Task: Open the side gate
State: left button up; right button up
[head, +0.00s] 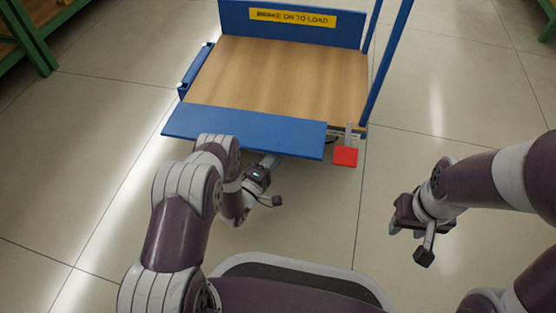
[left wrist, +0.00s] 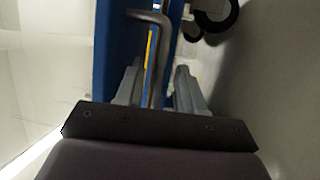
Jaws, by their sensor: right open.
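The cart has a wooden deck (head: 280,80) in a blue frame. A blue panel (head: 245,130), which looks like the side gate, runs along the deck's near side; its tilt is hard to tell. My left gripper (head: 278,164) is low at this near side, its tips partly hidden under the panel. In the left wrist view a bent metal bar (left wrist: 157,55) runs between the fingers of my left gripper (left wrist: 160,75), with gaps visible on both sides. A blue surface (left wrist: 110,50) lies beyond. My right gripper (head: 408,232) is open and empty, right of the cart.
A red brake pedal (head: 345,156) sticks out at the cart's near right corner. A yellow sign (head: 293,18) reads "BRAKE ON TO LOAD". Dark wheels (left wrist: 217,20) show in the left wrist view. Green racks (head: 38,45) stand at upper left. The floor on the right is clear.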

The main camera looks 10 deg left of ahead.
aim_at(277, 148)
pick_arm(q)
jog(key=shift+x, duration=0.8)
jog(key=shift+s, duration=0.1)
grip_shut()
notch_tip(277, 148, up, 4)
jog(key=n+g+y+p, duration=0.1)
jog(key=g+p, duration=0.1)
jog(key=p, duration=0.6)
jog(key=shift+s, duration=0.2)
jog(key=shift+g+p, duration=0.4)
jog(key=shift+p, duration=0.05)
jog(key=shift+f, duration=0.25)
